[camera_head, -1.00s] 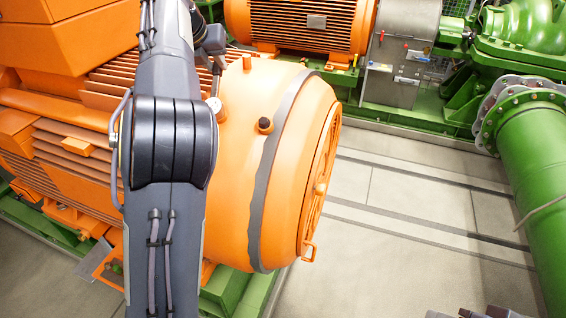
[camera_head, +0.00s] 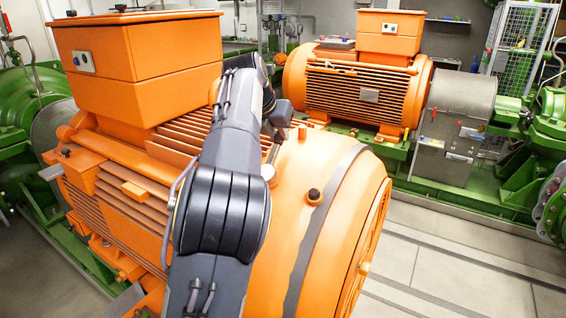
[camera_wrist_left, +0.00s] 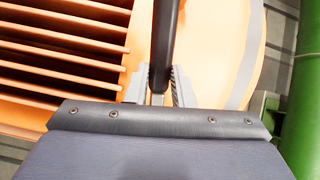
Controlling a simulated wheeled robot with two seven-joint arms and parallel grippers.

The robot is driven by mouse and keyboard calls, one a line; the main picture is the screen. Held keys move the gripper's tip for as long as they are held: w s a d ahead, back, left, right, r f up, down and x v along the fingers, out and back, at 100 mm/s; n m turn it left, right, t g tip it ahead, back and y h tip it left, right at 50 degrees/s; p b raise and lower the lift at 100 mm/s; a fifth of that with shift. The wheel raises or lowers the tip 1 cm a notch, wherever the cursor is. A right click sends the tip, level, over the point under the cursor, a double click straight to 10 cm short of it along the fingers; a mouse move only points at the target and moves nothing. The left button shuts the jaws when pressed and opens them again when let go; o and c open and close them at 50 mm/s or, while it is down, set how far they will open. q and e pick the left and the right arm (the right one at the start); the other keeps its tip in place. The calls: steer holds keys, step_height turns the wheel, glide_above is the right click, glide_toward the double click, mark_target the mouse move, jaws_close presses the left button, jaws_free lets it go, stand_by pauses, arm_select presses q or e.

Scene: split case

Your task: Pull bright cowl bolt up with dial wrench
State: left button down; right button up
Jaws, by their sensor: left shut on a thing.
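The cowl (camera_head: 345,215) is the rounded orange end of the near motor, with a grey band around it. My left gripper (camera_head: 276,130) is above the cowl's left part, mostly behind my own arm in the head view. In the left wrist view its ridged fingers (camera_wrist_left: 158,84) are shut on the dark shaft of the dial wrench (camera_wrist_left: 166,38). In the head view the wrench (camera_head: 273,152) is a thin rod, with a pale round disc at its lower end near the cowl. A dark-headed bolt (camera_head: 314,196) stands apart to the right. I cannot make out the bright bolt. My right gripper is out of view.
The near motor's finned body (camera_head: 130,190) and orange terminal box (camera_head: 135,65) lie left of my arm. A second orange motor (camera_head: 355,92) and a grey coupling guard (camera_head: 455,110) stand behind. Clear floor (camera_head: 450,270) lies at the right.

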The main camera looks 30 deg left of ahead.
arm_select(q)
steer(key=shift+s+a+r, duration=0.1)
steer(key=shift+s+r, duration=0.1)
steer(key=shift+s, duration=0.15)
stand_by(1.2)
steer(key=shift+w+r, duration=0.15)
steer(key=shift+r, duration=0.05)
stand_by(1.0)
steer(key=shift+s+r, duration=0.4)
steer(key=shift+r, duration=0.2)
stand_by(1.7)
